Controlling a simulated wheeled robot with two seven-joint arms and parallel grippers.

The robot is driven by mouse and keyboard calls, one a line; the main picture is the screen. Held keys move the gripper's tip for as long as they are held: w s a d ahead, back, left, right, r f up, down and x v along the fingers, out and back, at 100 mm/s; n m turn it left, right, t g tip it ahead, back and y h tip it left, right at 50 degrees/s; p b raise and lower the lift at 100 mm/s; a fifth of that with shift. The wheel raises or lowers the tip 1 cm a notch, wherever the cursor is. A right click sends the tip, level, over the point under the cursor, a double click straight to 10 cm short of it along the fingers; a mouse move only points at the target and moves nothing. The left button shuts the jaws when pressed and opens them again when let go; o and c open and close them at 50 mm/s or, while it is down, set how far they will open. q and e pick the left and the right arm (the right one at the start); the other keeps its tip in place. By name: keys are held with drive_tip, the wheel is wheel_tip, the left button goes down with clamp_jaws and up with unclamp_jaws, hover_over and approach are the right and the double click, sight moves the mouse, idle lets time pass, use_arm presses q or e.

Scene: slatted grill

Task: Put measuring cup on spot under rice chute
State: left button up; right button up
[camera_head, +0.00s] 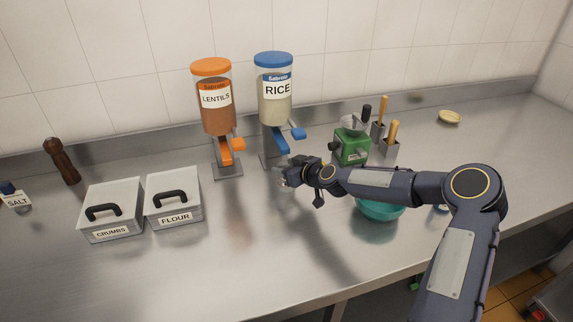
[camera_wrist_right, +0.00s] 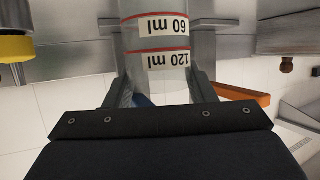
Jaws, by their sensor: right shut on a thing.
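The rice dispenser (camera_head: 275,105) has a blue lid and a blue chute (camera_head: 281,139) over a grey metal base. My right gripper (camera_head: 285,178) is low over the counter, just in front and slightly right of that base. It is shut on the measuring cup (camera_wrist_right: 158,30), a clear cylinder with red-edged 60 ml and 120 ml labels, held between both fingers (camera_wrist_right: 160,92) in the right wrist view. The labels read upside down there. In the head view the cup is hard to make out beside the gripper. The spot under the chute is partly hidden. My left gripper is not in view.
The lentils dispenser (camera_head: 214,112) stands left of the rice one. Crumbs (camera_head: 109,211) and flour (camera_head: 173,200) boxes sit further left. A green grinder (camera_head: 350,147) and a teal bowl (camera_head: 379,210) stand right, near my arm. The front middle counter is clear.

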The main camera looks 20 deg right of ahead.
drive_tip(key=shift+f+b, duration=0.15)
drive_tip(key=shift+b, duration=0.15)
drive_tip(key=o, duration=1.1)
